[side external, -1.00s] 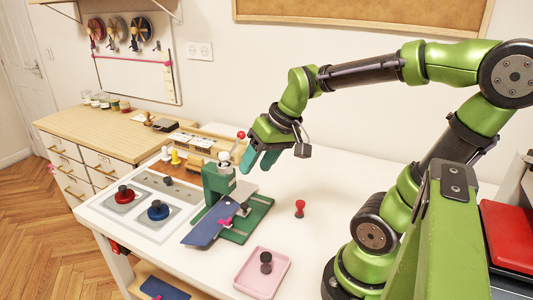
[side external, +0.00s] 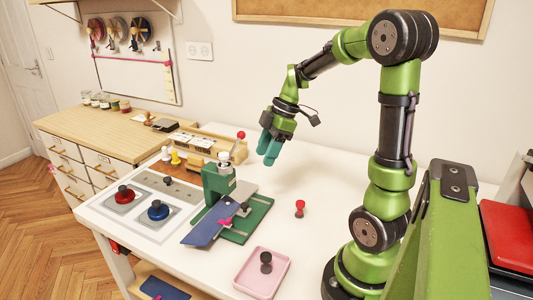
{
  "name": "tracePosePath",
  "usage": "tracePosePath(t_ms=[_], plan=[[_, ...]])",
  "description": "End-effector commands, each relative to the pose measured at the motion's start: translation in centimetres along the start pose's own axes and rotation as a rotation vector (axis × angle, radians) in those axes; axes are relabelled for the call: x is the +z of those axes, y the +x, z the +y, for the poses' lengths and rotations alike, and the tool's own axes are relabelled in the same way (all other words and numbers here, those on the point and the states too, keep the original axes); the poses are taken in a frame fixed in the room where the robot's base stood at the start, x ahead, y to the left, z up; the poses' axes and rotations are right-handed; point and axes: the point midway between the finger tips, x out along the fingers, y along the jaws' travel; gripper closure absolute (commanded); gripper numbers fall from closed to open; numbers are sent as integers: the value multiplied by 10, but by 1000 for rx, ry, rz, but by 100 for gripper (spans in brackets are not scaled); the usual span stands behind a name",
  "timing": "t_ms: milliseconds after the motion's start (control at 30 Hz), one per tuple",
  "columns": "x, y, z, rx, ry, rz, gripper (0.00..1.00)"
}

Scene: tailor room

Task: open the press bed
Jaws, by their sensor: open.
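The green press (side external: 213,184) stands on the white table, left of centre. Its lever with a red ball (side external: 240,135) is raised behind it. A dark blue cloth piece (side external: 206,224) and a pink clip (side external: 225,222) lie at the front of the green press bed (side external: 256,214). I cannot tell from this view whether the bed is open. My gripper (side external: 268,158), with teal fingers, is in the air to the right of the press and above the table.
A pink tray (side external: 244,282) holds a black knob (side external: 266,262). A red-topped stamp (side external: 299,208) stands right of the press. The table behind the stamp is clear.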

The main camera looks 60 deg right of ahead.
Motion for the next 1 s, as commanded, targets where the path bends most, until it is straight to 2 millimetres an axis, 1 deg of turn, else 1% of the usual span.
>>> tracePosePath(t_ms=[400,600,700,800,1000], plan=[[0,90,-2,-8,2,-2,49],[1,128,-2,-5,3,-3,49],[0,141,-1,-4,2,-1,49],[0,149,-1,-2,3,-1,49],[0,154,0,1,2,-1,49]])
